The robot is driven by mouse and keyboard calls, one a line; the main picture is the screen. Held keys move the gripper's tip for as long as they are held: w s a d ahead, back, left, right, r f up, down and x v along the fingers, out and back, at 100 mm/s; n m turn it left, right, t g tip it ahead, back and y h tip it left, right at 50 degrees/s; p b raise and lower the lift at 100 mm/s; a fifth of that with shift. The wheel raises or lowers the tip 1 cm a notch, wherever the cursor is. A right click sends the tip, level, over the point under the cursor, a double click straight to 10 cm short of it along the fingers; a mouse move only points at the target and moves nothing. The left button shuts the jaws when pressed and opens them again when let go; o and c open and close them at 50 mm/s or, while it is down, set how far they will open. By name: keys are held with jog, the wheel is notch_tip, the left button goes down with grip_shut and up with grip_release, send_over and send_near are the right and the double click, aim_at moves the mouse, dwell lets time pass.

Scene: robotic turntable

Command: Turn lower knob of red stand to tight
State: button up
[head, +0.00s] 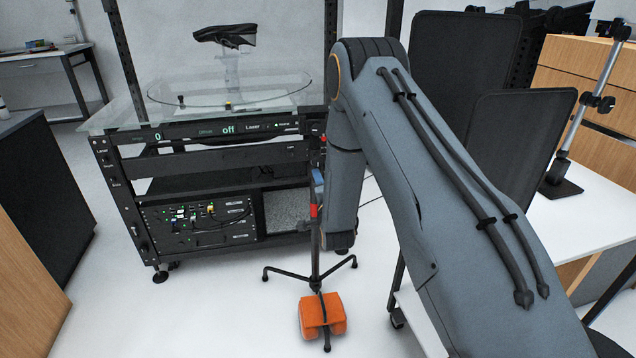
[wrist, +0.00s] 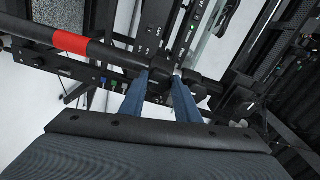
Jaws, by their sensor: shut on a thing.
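The red stand is a thin black pole with a red band (head: 313,211) on a tripod base, in front of the turntable rack in the head view. In the wrist view the pole runs across the upper left, with its red band (wrist: 68,41) at the left. My gripper (wrist: 162,82) has its two blue fingers on either side of a small dark knob (wrist: 161,73) by the black clamp on the pole. The fingers are shut on it. In the head view my arm hides most of the gripper and the stand's upper part. The knob's turn angle cannot be told.
Black panels (head: 515,150) and a white table (head: 590,218) are at the right.

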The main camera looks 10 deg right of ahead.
jog(key=o, duration=1)
jog(key=shift+o, duration=0.2)
jog(key=s, duration=0.7)
jog(key=shift+s, duration=0.4)
jog(key=shift+a, duration=0.1)
